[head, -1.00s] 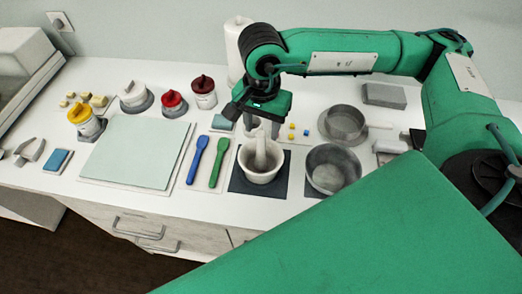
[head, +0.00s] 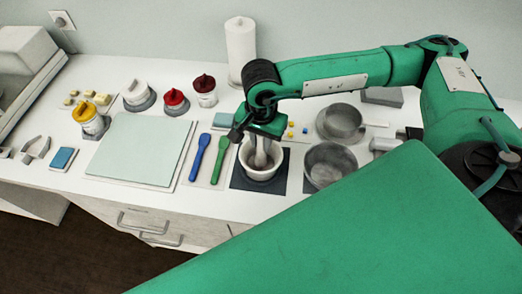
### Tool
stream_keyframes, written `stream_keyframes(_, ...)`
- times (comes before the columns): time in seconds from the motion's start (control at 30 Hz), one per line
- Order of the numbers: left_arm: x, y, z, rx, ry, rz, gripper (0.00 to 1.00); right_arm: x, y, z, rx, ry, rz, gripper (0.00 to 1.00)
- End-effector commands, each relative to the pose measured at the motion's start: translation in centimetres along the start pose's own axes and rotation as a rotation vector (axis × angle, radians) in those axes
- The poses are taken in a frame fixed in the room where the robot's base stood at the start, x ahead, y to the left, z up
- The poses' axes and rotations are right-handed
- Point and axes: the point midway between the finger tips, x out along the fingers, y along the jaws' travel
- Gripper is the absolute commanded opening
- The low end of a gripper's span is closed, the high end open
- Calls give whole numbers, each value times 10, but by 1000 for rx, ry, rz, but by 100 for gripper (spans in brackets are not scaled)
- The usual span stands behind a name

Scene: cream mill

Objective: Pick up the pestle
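The pestle (head: 261,159) is light grey and stands roughly upright in the white mortar (head: 250,173), which rests on a dark square mat. My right gripper (head: 262,148) points down directly over the mortar, its fingers at the upper part of the pestle. The fingers overlap the pestle in the head view, and I cannot tell whether they touch it or are shut on it. The pestle's top is hidden by the gripper. My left gripper is not in view.
Blue (head: 200,157) and green (head: 220,159) spatulas lie left of the mortar. A metal pot (head: 330,165) and a pan (head: 342,122) stand to its right. Small yellow and blue cubes lie behind it. A pale board (head: 140,148) and several lidded jars are further left.

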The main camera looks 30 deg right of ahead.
Motion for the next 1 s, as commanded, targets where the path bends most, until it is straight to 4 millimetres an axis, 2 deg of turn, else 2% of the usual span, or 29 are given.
stream_keyframes(0.03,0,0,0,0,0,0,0,0,0,0,0,0,0,8)
stream_keyframes(0.07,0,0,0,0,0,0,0,0,0,0,0,0,0,2)
stream_keyframes(0.1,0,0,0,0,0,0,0,0,0,0,0,0,0,0)
stream_keyframes(0.37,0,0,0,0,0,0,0,-1,0,0,0,0,-1,0)
stream_keyframes(0.57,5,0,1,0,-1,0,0,-13,-1,0,0,1,-3,0)
stream_keyframes(0.77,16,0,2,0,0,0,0,-47,-2,-1,-1,3,-7,0)
stream_keyframes(1.0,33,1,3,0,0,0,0,-111,-2,0,-1,3,-8,0)
